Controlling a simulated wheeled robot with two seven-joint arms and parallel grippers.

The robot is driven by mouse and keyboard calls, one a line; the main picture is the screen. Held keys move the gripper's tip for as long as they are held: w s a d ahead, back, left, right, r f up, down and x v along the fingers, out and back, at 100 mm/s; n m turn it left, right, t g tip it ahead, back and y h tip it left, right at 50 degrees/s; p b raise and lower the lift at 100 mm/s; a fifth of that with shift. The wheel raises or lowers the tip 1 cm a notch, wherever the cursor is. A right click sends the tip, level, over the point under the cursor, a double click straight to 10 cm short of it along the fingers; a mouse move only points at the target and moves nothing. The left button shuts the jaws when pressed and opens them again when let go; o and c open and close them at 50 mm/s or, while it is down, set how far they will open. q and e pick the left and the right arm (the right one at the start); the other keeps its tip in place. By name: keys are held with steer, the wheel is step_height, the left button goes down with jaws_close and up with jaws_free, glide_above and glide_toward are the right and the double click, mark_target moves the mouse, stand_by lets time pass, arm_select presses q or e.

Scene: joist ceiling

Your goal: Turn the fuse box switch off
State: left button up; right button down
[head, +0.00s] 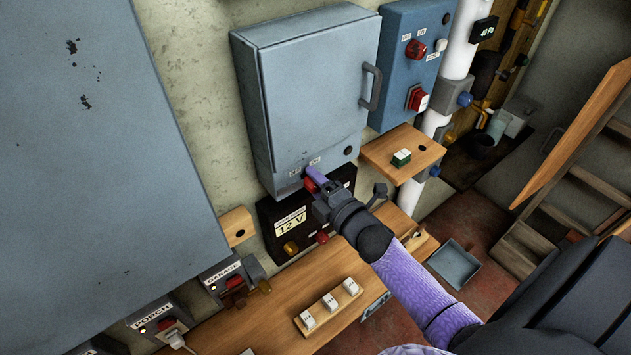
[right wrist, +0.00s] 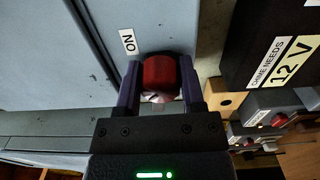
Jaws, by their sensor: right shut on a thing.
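The fuse box appears to be the grey-blue cabinet (head: 310,90) on the wall, its door closed. A red switch (head: 309,184) sits at its lower edge, with small labels just above it. In the right wrist view the red switch (right wrist: 160,70) lies between my two purple fingers, with a white ON label (right wrist: 128,42) beside it. My right gripper (head: 314,181) is shut on this switch, and its fingers hide part of it in the head view; it also shows in the right wrist view (right wrist: 159,84). My left gripper is not in view.
A black 12 V box (head: 291,221) is just below the gripper. A blue panel (head: 414,60) with red switches and a wooden shelf (head: 387,151) are to the right. A bench (head: 285,312) with white switches runs below. A large grey cabinet (head: 90,150) fills the left.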

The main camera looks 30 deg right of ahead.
steer(key=shift+f, duration=0.1)
steer(key=shift+c, duration=1)
jaws_free()
steer(key=shift+s, duration=0.1)
steer(key=shift+s, duration=0.4)
steer(key=s, duration=0.9)
steer(key=shift+d+p, duration=0.35)
